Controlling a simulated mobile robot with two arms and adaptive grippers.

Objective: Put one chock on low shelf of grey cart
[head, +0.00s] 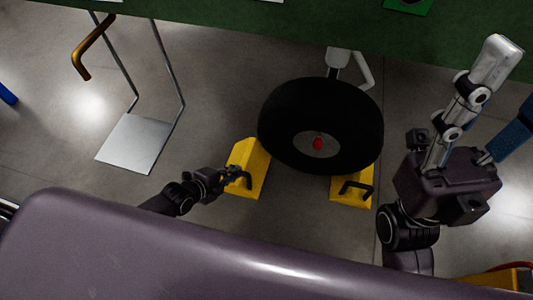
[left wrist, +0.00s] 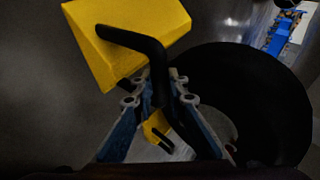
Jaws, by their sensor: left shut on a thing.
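My left gripper (head: 234,177) is shut on the black handle of a yellow chock (head: 252,160), left of the black wheel (head: 275,105). In the left wrist view, the fingers of my left gripper (left wrist: 160,88) close around the bent handle of this yellow chock (left wrist: 125,50). Whether the chock touches the floor is hard to tell. A second yellow chock (head: 345,198) with a black handle stands at the wheel's lower right. It also shows small in the left wrist view (left wrist: 152,133).
A light plate on thin metal rods (head: 135,143) stands at the left, with bare floor between it and the held chock. A bronze bent handle (head: 84,60) is at the upper left. A green surface (head: 230,25) spans the top.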

